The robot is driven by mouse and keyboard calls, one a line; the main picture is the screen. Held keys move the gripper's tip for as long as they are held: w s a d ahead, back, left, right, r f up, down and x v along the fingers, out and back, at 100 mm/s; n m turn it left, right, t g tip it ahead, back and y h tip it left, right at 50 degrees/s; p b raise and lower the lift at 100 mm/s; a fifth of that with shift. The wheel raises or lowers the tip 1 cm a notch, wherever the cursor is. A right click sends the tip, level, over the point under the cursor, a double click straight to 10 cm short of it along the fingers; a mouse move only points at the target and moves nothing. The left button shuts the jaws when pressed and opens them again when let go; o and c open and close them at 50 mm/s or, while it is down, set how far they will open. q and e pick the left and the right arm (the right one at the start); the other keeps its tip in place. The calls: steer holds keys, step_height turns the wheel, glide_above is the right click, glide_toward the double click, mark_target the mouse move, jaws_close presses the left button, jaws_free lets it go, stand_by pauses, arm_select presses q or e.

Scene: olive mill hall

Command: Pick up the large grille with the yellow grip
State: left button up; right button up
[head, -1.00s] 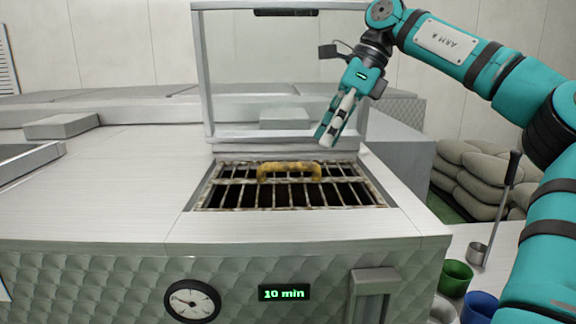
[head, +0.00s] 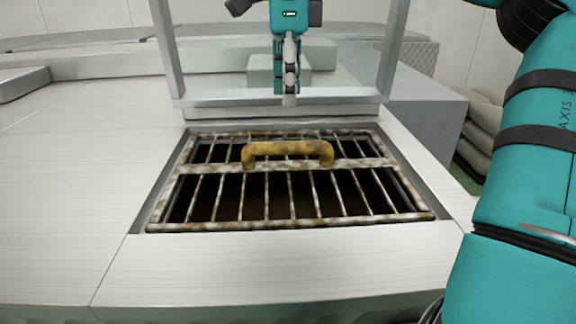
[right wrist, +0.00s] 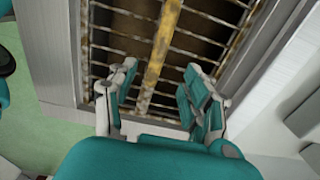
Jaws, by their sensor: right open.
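The large grille (head: 290,225) is a rusty, whitish barred frame lying flat in a rectangular opening of the metal machine top. Its yellow grip (head: 290,149), worn and arched, stands up from the bars. The grip also shows in the right wrist view (right wrist: 165,38) as a yellow strip running between my fingers' lines. My right gripper (head: 289,97) is above the far side of the grille, fingers pointing down, apart from the grip. In the right wrist view its two fingers (right wrist: 158,82) are spread and empty. My left gripper is not in view.
A clear upright panel in a metal frame (head: 162,52) stands behind the grille. A grey box (head: 262,75) shows through it. The smooth metal top (head: 70,190) is clear left of the grille. Sacks (head: 478,140) are stacked at the right.

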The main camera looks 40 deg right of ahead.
glide_above(287, 148)
steer(key=w+d, duration=0.1)
step_height(287, 148, down, 5)
steer(key=shift+d+f+p, duration=0.1)
steer(key=shift+p, duration=0.2)
steer(key=shift+w+f, duration=0.1)
steer(key=shift+f, duration=0.7)
steer(key=f, duration=0.1)
steer(key=f+p, duration=0.1)
steer(key=f, duration=0.1)
steer(key=f+p, duration=0.1)
steer(key=shift+s+f, duration=0.2)
steer(key=shift+s, duration=0.05)
steer(key=shift+w+f, duration=0.1)
steer(key=shift+f, duration=0.1)
steer(key=shift+a+r, duration=0.1)
steer(key=shift+a, duration=0.15)
steer(key=c, duration=0.4)
jaws_close()
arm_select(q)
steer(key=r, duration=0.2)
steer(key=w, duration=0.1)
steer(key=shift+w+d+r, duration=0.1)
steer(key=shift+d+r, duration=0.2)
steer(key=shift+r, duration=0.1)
arm_select(e)
steer(key=shift+d, duration=0.1)
steer(key=shift+r, duration=0.1)
